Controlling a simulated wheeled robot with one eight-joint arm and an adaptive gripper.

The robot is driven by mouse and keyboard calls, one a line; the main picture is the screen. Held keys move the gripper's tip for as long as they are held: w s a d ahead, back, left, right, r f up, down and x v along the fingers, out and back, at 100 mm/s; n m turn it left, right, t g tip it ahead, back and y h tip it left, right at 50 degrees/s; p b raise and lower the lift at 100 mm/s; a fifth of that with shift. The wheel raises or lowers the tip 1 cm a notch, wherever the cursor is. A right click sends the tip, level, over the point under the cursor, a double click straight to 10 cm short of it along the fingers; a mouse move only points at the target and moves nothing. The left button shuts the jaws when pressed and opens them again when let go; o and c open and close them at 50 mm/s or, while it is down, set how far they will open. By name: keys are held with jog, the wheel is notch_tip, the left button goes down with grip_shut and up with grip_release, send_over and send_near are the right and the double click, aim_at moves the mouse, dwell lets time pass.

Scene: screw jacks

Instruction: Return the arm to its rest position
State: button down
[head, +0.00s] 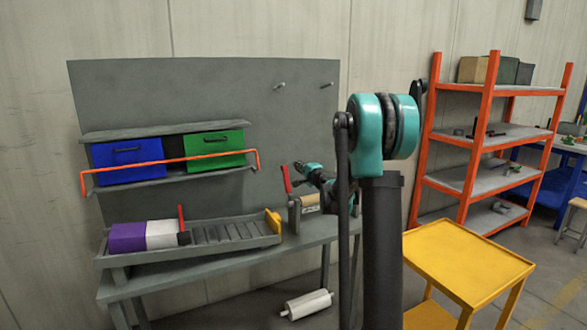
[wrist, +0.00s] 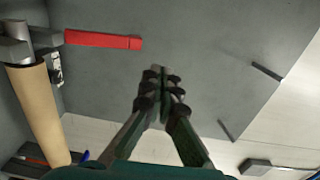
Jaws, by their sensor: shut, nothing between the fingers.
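My gripper (wrist: 160,72) is shut and empty in the wrist view, its fingertips together in front of the grey back panel (wrist: 215,60). In the head view my arm reaches toward the bench (head: 215,268), and my gripper end shows small and partly hidden near its right end. A jack-like device with a red handle (head: 286,179) and a tan cylinder (head: 311,203) stands there, close to my gripper. In the wrist view the red handle (wrist: 103,40) lies left of my fingertips and the tan cylinder (wrist: 40,112) farther left. No contact with the fingers shows.
Blue (head: 128,161) and green (head: 213,149) bins sit behind an orange bar (head: 170,161). A roller tray (head: 225,243) holds purple (head: 127,238) and white (head: 161,234) blocks. A white roller (head: 307,304) is on the floor. A yellow cart (head: 470,262) and orange shelving (head: 470,150) stand right.

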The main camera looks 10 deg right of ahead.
jog(key=s+a+f+n+g, duration=0.2)
jog(key=s+f+n, duration=0.1)
jog(key=s, duration=0.6)
jog(key=s+a+f+n+g, duration=0.2)
jog(key=s+f+n+g, duration=0.15)
jog(key=s, duration=0.55)
jog(key=s+a+f+n+g, duration=0.2)
jog(key=s+f+n, duration=0.2)
jog(key=s, duration=0.5)
jog(key=s+d+f+n+g+h, duration=0.1)
jog(key=s+d+f, duration=0.2)
jog(key=s, duration=0.5)
jog(key=s+d+f+n+g+h, duration=0.1)
jog(key=s+d+f+g+h, duration=0.1)
jog(key=s+f, duration=0.4)
jog(key=s+d+f+n+g+h, duration=0.2)
jog(key=s+d+f, duration=0.2)
jog(key=s, duration=0.6)
jog(key=shift+s+f, duration=0.2)
jog(key=shift+f, duration=0.05)
